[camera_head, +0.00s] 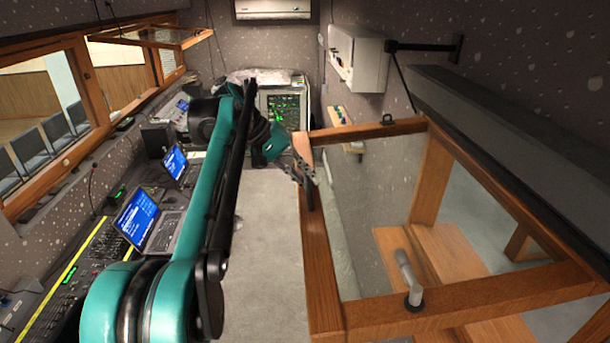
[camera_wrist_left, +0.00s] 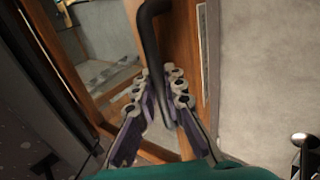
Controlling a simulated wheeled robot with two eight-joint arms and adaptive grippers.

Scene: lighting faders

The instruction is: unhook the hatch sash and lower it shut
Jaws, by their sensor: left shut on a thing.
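The hatch sash (camera_head: 318,255), a wooden frame with a clear pane, fills the right foreground of the head view. My left gripper (camera_head: 304,176) is at its left rail. In the left wrist view, the left gripper (camera_wrist_left: 160,98) is shut on a dark curved handle (camera_wrist_left: 151,42) beside the wooden rail (camera_wrist_left: 183,50). The fingers lie on both sides of the handle and partly cover it. A black wall bracket (camera_head: 425,47) with a thin rod stands behind the sash; I cannot tell whether it is hooked to it. My right gripper is not in view.
A grey knob-like fitting (camera_head: 405,280) is on the sash's near rail. Laptops (camera_head: 150,220) and a control desk line the left wall under windows. A white wall cabinet (camera_head: 357,58) hangs behind the sash. Grey floor (camera_head: 265,240) lies clear between.

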